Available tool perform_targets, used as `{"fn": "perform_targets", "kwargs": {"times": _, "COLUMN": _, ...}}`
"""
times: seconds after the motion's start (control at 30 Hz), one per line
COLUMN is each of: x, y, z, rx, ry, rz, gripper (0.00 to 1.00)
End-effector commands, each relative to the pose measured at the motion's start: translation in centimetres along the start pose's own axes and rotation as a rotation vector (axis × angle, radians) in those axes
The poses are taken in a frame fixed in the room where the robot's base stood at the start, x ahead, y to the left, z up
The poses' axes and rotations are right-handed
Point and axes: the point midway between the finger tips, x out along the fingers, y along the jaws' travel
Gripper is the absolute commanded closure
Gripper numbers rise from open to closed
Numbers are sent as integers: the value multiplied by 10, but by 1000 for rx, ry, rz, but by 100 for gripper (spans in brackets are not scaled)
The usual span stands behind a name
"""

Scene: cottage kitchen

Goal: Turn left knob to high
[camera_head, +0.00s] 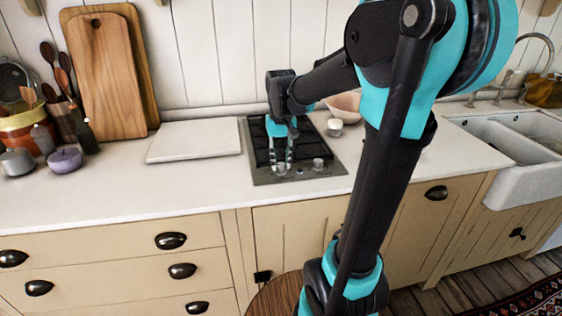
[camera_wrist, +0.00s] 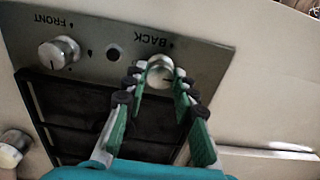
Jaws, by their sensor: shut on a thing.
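The left knob (camera_head: 280,168) is a small silver knob at the front edge of the cooktop (camera_head: 263,176). My gripper (camera_head: 283,161) reaches down to it from above. In the wrist view the same knob (camera_wrist: 159,71) is by the upside-down word BACK, and my gripper (camera_wrist: 161,77) is shut on it, with one finger on either side. The right knob (camera_head: 318,164) stands free; it also shows in the wrist view (camera_wrist: 59,52), by the word FRONT. The left knob's exact pointer angle is hard to tell.
A white board (camera_head: 193,140) lies left of the cooktop. A small white jar (camera_head: 335,127) and a pinkish bowl (camera_head: 344,107) stand to its right. A purple pot (camera_head: 65,160) and wooden cutting boards (camera_head: 106,75) are far left. The front counter strip is clear.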

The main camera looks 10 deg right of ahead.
Motion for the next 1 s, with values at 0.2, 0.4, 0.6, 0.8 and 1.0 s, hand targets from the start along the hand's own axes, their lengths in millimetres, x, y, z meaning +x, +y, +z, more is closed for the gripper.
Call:
{"fn": "perform_targets", "kwargs": {"times": 0.2, "x": 0, "y": 0, "z": 0, "rx": 1, "ry": 1, "rz": 0, "gripper": 58}}
{"fn": "perform_targets", "kwargs": {"times": 0.4, "x": 0, "y": 0, "z": 0, "rx": 1, "ry": 0, "rz": 0, "gripper": 52}}
{"fn": "perform_targets", "kwargs": {"times": 0.6, "x": -3, "y": 0, "z": 0, "rx": 1, "ry": 0, "rz": 0, "gripper": 52}}
{"fn": "perform_targets", "kwargs": {"times": 0.8, "x": -26, "y": 0, "z": 0, "rx": 1, "ry": 0, "rz": 0, "gripper": 52}}
{"fn": "perform_targets", "kwargs": {"times": 1.0, "x": -67, "y": 0, "z": 0, "rx": 1, "ry": 0, "rz": 0, "gripper": 52}}
